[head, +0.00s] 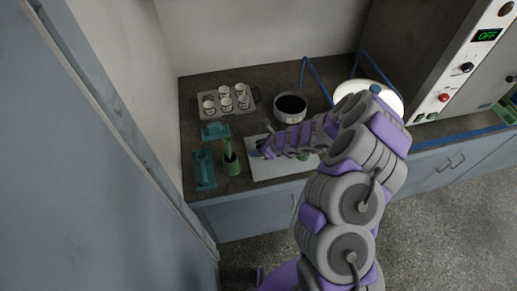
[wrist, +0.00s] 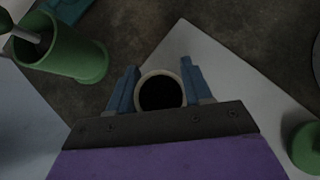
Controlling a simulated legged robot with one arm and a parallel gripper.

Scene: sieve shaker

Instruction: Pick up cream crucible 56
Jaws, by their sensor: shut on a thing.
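In the wrist view a round cream crucible (wrist: 147,78) with a dark inside sits between the two blue fingers of my gripper (wrist: 159,72). The fingers are shut on its sides and its open mouth faces the camera. No number can be read on it. In the head view my gripper (head: 257,151) is over the left part of a white sheet (head: 262,174), and the held crucible cannot be made out there. The white sheet also shows under the gripper in the wrist view (wrist: 222,72).
A tray (head: 209,117) with several labelled white cups stands at the back left. A dark-filled pot (head: 290,107) is behind my gripper. A green cylinder (head: 231,163) with a rod stands close left, near teal holders (head: 205,170). A green object (wrist: 306,148) lies right.

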